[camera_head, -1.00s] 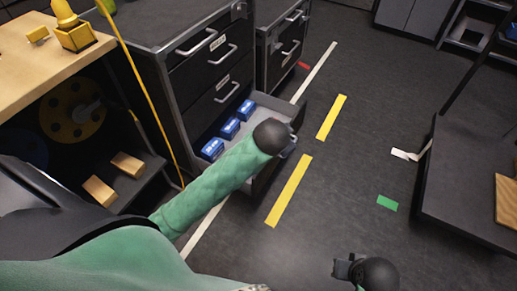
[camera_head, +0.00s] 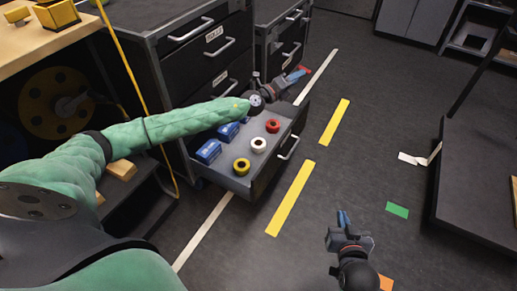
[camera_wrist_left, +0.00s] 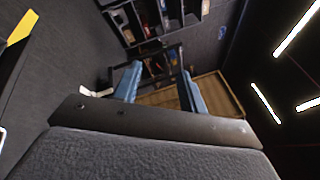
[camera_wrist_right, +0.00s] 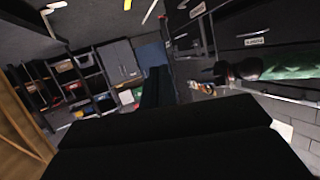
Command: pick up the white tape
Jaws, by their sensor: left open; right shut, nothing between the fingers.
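The white tape (camera_head: 258,144) is a small roll lying in the open grey drawer (camera_head: 262,182), between a red roll (camera_head: 272,125) and a yellow roll (camera_head: 241,166). My left arm crosses over the drawer's far part. My left gripper (camera_head: 298,74) is beyond the drawer, above and to the right of the white tape, and apart from it. In the left wrist view its two blue fingers (camera_wrist_left: 157,78) are spread with nothing between them. My right gripper (camera_head: 344,218) is shut and empty over the floor, right of the drawer. Its closed fingers show in the right wrist view (camera_wrist_right: 156,82).
Blue boxes (camera_head: 208,151) lie along the drawer's left side. The black cabinet (camera_head: 190,70) stands behind, and a wooden-topped bench (camera_head: 40,50) is at the left. A dark platform (camera_head: 478,190) stands at the right. The floor between has yellow strips (camera_head: 290,198) and is mostly clear.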

